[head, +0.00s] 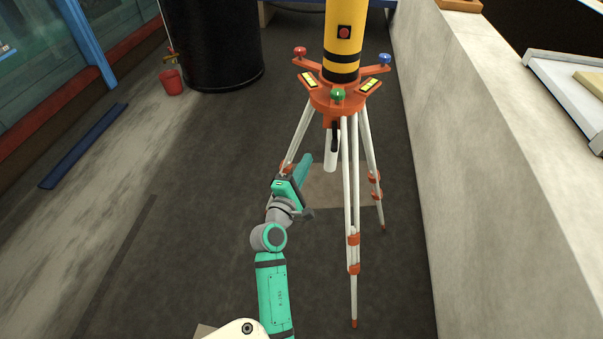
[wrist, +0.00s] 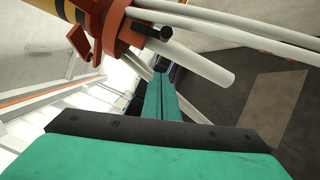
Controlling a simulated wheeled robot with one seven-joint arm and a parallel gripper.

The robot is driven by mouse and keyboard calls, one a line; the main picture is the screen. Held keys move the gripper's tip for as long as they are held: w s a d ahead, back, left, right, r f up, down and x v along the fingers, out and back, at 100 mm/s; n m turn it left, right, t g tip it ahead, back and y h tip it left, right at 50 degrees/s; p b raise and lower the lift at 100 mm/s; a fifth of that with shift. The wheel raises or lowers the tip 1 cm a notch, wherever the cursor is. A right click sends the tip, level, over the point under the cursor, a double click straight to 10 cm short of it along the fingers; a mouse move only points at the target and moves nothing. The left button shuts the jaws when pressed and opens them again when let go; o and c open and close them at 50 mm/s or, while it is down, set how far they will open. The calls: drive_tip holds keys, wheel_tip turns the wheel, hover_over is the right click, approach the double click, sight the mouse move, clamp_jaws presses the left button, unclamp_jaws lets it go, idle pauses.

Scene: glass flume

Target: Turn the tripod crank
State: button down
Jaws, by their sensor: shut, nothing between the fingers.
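The orange and white tripod (head: 350,200) carries a yellow cylinder (head: 343,45) with black bands on its orange head. The crank (head: 332,150) hangs below the head as a black arm with a white grip, pointing down. In the wrist view the white grip (wrist: 207,64) slants across the middle, just right of the fingers. My gripper (head: 308,159) is left of the crank in the head view, apart from it there. In the wrist view the green fingers (wrist: 162,82) are together with nothing between them. Whether they touch the grip cannot be told.
A low concrete wall (head: 480,180) runs along the right. A black barrel (head: 208,45) and a red bucket (head: 171,82) stand at the back left. A blue beam (head: 85,145) lies on the floor at left. The floor left of the tripod is mostly clear.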

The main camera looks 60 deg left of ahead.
sight(334, 138)
drive_tip(key=shift+w+d+r, duration=0.1)
drive_tip(key=shift+w+r, duration=0.15)
drive_tip(key=shift+w, duration=0.7)
drive_tip(key=shift+w+d+r, duration=0.1)
drive_tip(key=shift+w+r, duration=0.15)
drive_tip(key=shift+w, duration=0.7)
drive_tip(key=shift+w+d+r, duration=0.1)
drive_tip(key=shift+w+r, duration=0.15)
drive_tip(key=shift+w, duration=0.7)
